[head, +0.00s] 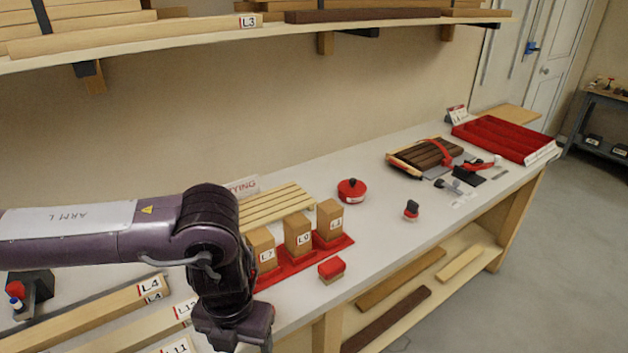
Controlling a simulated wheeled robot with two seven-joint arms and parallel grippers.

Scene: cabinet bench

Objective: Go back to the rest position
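My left arm, dark purple with an "ARM L" label, comes in from the left and bends down over the front of the bench (385,225). My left gripper (235,332) is at the bottom edge of the view, in front of the labelled blocks and left of the red-topped block (332,270). Its fingers cannot be made out, so I cannot see whether it is open or holds something. My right gripper is not in view.
Labelled wooden blocks (298,234) stand in a red holder (335,246) close to my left arm. Long L4 boards (95,318) lie at lower left. A red round container (351,190), clamped boards (425,155) and a red tray (503,137) are farther back. A shelf (200,40) hangs above.

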